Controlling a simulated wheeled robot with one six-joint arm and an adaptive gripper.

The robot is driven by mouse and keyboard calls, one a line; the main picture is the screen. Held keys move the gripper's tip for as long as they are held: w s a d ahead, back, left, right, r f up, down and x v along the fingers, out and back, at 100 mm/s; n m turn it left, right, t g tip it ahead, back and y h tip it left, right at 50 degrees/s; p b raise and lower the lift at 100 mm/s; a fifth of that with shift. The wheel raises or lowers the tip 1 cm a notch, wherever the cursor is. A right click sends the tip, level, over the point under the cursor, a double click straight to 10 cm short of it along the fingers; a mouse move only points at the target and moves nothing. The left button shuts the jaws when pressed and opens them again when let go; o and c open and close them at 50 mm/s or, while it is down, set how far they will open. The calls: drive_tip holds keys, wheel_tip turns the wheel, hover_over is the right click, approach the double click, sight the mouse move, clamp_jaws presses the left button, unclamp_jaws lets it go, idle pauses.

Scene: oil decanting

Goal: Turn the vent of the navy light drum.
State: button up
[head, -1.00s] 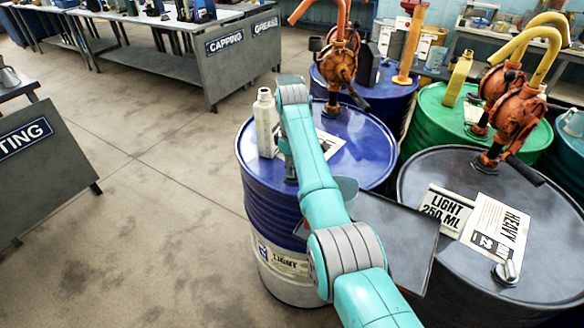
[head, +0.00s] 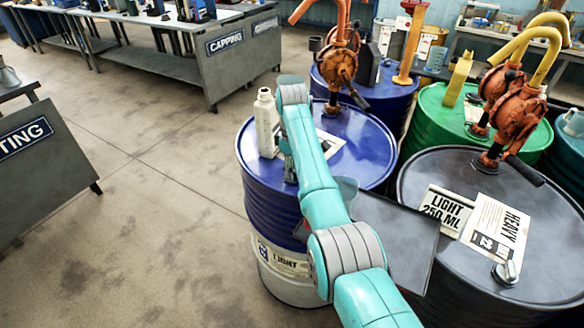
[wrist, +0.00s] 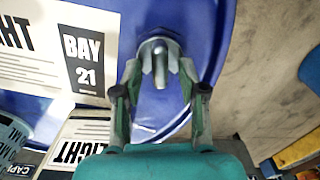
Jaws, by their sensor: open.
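The navy light drum (head: 262,205) stands upright in the middle of the head view, with a "LIGHT" label on its side. Its blue top also shows in the wrist view (wrist: 205,25). The vent (wrist: 158,60), a grey metal fitting with a raised wing, sits near the drum's rim in the wrist view. My gripper (wrist: 158,78) is open, with one finger on each side of the vent. I cannot tell whether either finger touches it. In the head view my arm hides the vent.
A pale bottle (head: 266,124) stands on the drum top, beside my arm. A paper label (wrist: 55,45) lies on the top near the vent. A dark drum (head: 420,180) with an orange pump stands close on the right. Open floor (head: 150,220) lies to the left.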

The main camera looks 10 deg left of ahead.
wheel_tip(320, 180, up, 12)
idle(0.5)
drive_tip(key=shift+a+f, duration=0.1)
